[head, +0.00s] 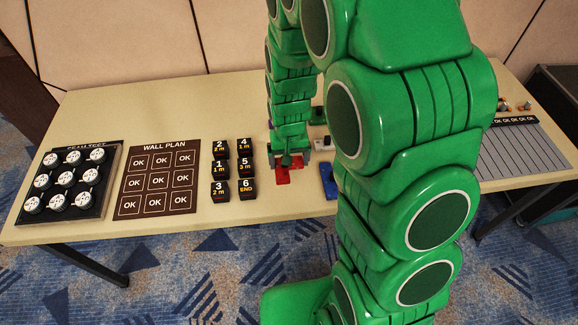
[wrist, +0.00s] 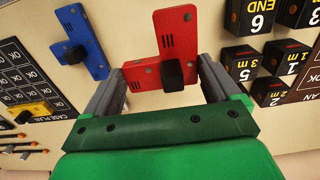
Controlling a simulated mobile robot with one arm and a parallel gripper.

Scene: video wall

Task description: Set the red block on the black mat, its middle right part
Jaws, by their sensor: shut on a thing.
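The red block (head: 283,176) is an angular piece with a black knob. It also shows in the wrist view (wrist: 178,32). My gripper (head: 288,160) is shut on it, with one grey finger on each side in the wrist view (wrist: 160,85). The block is at or just above the bare table; I cannot tell whether it touches. A black mat (wrist: 12,60) labelled CASE PLAN, with OK cells, shows partly at the left of the wrist view. A yellow block (wrist: 30,111) lies on it. My arm seems to hide this mat in the head view.
A blue block (head: 328,181) lies just right of the red one. Several black numbered blocks (head: 219,170) stand to its left, then a brown WALL PLAN mat (head: 123,196) and a black tray (head: 97,209) of round white pieces. A grey lined panel (head: 520,150) is at far right.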

